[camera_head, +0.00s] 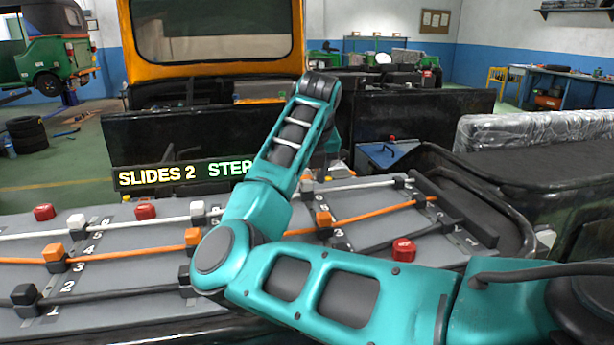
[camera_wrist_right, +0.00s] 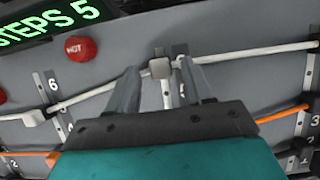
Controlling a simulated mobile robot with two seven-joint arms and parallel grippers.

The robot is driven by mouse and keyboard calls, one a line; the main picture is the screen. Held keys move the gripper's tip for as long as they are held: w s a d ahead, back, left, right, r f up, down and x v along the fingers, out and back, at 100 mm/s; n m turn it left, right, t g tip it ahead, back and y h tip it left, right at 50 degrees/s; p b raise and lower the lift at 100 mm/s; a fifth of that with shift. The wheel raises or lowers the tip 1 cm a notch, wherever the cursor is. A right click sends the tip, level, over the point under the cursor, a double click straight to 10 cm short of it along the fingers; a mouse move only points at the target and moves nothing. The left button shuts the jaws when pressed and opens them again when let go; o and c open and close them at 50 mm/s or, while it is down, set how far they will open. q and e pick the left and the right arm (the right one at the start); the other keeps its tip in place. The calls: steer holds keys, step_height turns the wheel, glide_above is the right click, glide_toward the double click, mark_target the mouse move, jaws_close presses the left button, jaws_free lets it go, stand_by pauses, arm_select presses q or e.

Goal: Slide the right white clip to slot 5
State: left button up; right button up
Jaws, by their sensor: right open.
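In the right wrist view a pale grey-white clip (camera_wrist_right: 160,68) sits on the white rod (camera_wrist_right: 240,57) between the fingertips of my right gripper (camera_wrist_right: 158,75). The fingers are spread on either side of it, and contact cannot be told. A slot strip with a number, partly covered, lies beside it. Another white clip (camera_wrist_right: 35,117) sits farther left on the rod, below the number 6 slot strip (camera_wrist_right: 42,90). My forearm covers part of the panel there. My left gripper is not in view.
A red HOT knob (camera_wrist_right: 80,48) stands left of the gripper, near the rod. An orange rod (camera_head: 375,212) with an orange clip (camera_head: 323,219) runs nearer, and another red knob (camera_head: 404,249) stands right. A lit sign (camera_head: 185,175) stands behind the panel.

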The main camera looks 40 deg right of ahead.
steer(key=shift+w+d+f, duration=0.1)
steer(key=shift+w+f, duration=0.1)
steer(key=shift+f, duration=0.25)
jaws_close()
stand_by(0.5)
